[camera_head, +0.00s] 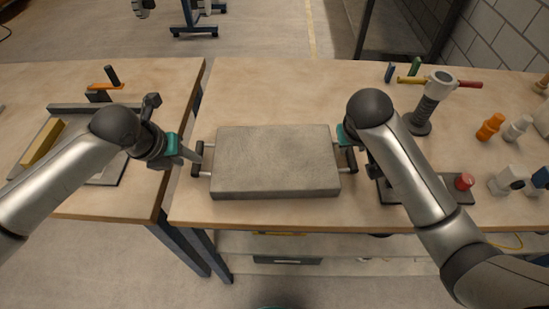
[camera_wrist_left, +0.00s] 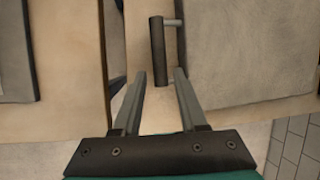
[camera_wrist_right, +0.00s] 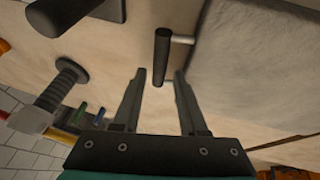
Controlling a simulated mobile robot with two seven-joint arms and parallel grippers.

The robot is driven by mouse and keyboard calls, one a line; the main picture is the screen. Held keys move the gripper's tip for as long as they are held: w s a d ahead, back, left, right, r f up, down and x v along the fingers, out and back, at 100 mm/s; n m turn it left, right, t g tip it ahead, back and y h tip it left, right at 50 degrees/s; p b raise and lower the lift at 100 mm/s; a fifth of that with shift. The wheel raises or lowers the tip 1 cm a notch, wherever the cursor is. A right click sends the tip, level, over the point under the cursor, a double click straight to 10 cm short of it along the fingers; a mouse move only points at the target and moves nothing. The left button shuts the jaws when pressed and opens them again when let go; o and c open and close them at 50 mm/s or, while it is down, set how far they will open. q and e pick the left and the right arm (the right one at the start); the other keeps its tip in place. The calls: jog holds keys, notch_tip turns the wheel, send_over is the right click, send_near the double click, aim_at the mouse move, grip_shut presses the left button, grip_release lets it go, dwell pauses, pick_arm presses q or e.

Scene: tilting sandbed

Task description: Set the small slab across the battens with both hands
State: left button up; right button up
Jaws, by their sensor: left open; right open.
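The small slab (camera_head: 275,160) is a grey rectangular block lying flat on the right-hand bench, with a dark bar handle at each end. My left gripper (camera_head: 194,156) is open at its left handle (camera_head: 198,160). In the left wrist view that handle (camera_wrist_left: 157,50) shows between the fingertips, not gripped. My right gripper (camera_head: 350,152) is open at the right handle (camera_head: 351,160), and my wrist partly hides it in the head view. In the right wrist view the handle (camera_wrist_right: 161,55) shows between the fingertips, not gripped. I cannot make out battens under the slab.
A red button (camera_head: 464,181) on a dark base, a grey post (camera_head: 426,105) with a cross-handle and orange and white pieces stand at the right. A tray with a yellow bar (camera_head: 42,143) lies on the left bench, across a gap. Bench behind the slab is clear.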

aim_at(350, 150)
pick_arm(q)
jog(key=shift+x, duration=3)
pick_arm(e)
jog(key=shift+x, duration=3)
pick_arm(q)
grip_shut()
pick_arm(e)
grip_shut()
pick_arm(q)
jog(key=shift+w+r, duration=0.2)
jog(key=shift+r, duration=0.05)
pick_arm(e)
jog(key=shift+w+r, duration=0.2)
